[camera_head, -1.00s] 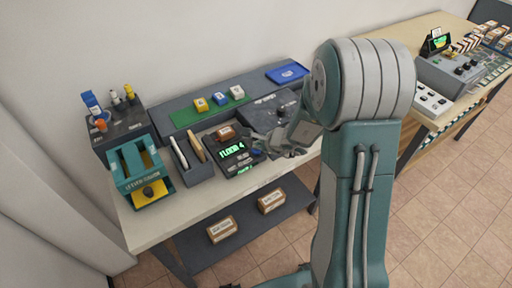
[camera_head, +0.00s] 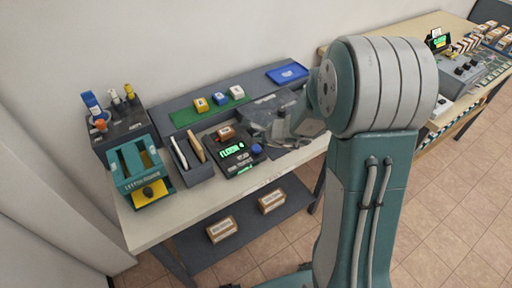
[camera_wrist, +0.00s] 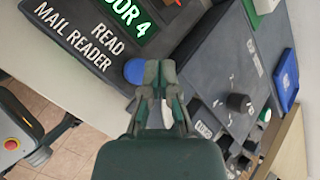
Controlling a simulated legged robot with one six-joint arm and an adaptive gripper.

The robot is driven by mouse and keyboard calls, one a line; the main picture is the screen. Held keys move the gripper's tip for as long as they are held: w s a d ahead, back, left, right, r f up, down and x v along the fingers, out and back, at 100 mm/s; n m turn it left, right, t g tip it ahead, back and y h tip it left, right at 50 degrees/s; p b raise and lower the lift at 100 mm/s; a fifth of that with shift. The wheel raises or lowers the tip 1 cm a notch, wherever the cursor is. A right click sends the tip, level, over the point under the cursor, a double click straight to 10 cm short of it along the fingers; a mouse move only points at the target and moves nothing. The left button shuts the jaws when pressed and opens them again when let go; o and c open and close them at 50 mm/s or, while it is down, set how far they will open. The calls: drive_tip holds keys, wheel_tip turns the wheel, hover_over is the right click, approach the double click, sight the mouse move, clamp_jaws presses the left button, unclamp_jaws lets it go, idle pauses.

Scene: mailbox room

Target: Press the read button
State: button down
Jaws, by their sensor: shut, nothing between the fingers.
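The mail reader (camera_head: 232,163) is a dark box on the table with a green lit screen reading "FLOOR 4". Its blue round read button (camera_head: 256,148) is at its right end. In the wrist view the reader (camera_wrist: 85,25) shows the words "READ" and "MAIL READER" beside the blue button (camera_wrist: 134,70). My gripper (camera_wrist: 160,66) is shut and empty, its fingertips just right of the button in that view. The button's right edge is close to the fingers; I cannot tell whether they touch. In the head view my gripper (camera_head: 279,128) is right of the button.
A dark sloped console (camera_head: 270,108) stands right behind the reader, close to my gripper. A slotted holder (camera_head: 193,163) and a teal and yellow lever device (camera_head: 140,172) stand to the left. A blue tray (camera_head: 287,73) is at the back.

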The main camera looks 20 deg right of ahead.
sight(257, 148)
drive_tip(key=shift+r, duration=1.7)
drive_tip(key=shift+r, duration=0.1)
drive_tip(key=s+a+r+n+g, duration=0.2)
drive_tip(key=s+a+r+n, duration=0.4)
drive_tip(key=s+r+n, duration=0.5)
drive_tip(key=s+d+r+n+h, duration=0.2)
drive_tip(key=s+n, duration=0.3)
drive_tip(key=s, duration=0.3)
drive_tip(key=s+d+r+n+h, duration=0.2)
drive_tip(key=s+n, duration=0.3)
drive_tip(key=s, duration=0.3)
drive_tip(key=shift+d+r+h, duration=0.25)
drive_tip(key=shift+d+h, duration=0.05)
drive_tip(key=shift+d, duration=0.5)
